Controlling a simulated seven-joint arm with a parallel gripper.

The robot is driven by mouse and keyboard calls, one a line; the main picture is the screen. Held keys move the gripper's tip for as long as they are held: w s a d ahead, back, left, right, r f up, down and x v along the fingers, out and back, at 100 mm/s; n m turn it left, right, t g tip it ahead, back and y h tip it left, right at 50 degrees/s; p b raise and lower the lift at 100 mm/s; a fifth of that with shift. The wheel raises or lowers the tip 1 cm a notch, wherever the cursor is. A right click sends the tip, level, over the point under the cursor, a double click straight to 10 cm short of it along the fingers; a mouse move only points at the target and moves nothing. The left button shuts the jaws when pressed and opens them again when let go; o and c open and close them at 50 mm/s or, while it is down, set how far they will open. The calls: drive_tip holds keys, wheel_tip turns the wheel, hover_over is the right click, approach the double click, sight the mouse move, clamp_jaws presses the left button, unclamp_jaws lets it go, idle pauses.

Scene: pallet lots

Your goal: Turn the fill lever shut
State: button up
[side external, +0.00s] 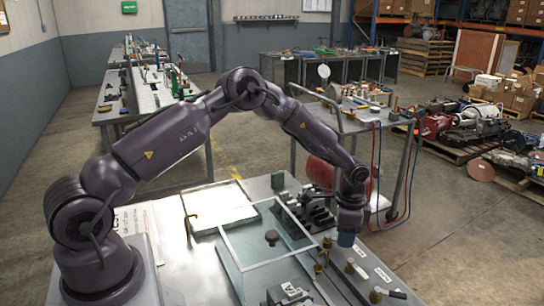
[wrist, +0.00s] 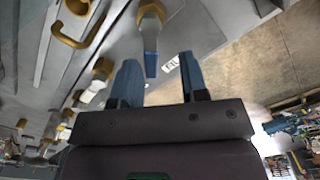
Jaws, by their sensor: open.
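My gripper (wrist: 158,78) shows two blue fingers, apart, in the wrist view. A brass-coloured valve with a pale body (wrist: 151,12) lies ahead of them, and its blue lever (wrist: 151,64) points down the picture into the gap between the fingers. Neither finger clearly touches the lever. In the side view my gripper (side external: 346,239) points down over the right part of the bench, hiding the lever. Labels lie by the fittings, but they are too small to read, so I cannot tell which lever is the fill lever.
More brass-and-pale fittings (wrist: 92,92) stand in a row to the left in the wrist view, near a yellow handle (wrist: 70,38). A clear box (side external: 285,250) stands left of my gripper on the bench (side external: 195,265). Open floor (side external: 445,235) lies to the right.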

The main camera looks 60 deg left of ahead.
drive_tip(key=n, duration=0.1)
drive_tip(key=a+n, duration=0.1)
drive_tip(key=shift+w+n, duration=0.25)
drive_tip(key=shift+n, duration=0.15)
wheel_tip(320, 180, up, 13)
drive_tip(key=s+d+r+n+t, duration=0.1)
drive_tip(key=s+r+n, duration=0.1)
drive_tip(key=s+r, duration=0.4)
drive_tip(key=s+d+r+n, duration=0.1)
drive_tip(key=s+r, duration=0.5)
drive_tip(key=s, duration=0.8)
drive_tip(key=shift+s+n+t, duration=0.3)
drive_tip(key=shift+n+t, duration=0.1)
drive_tip(key=shift+n, duration=0.3)
drive_tip(key=shift+r, duration=0.1)
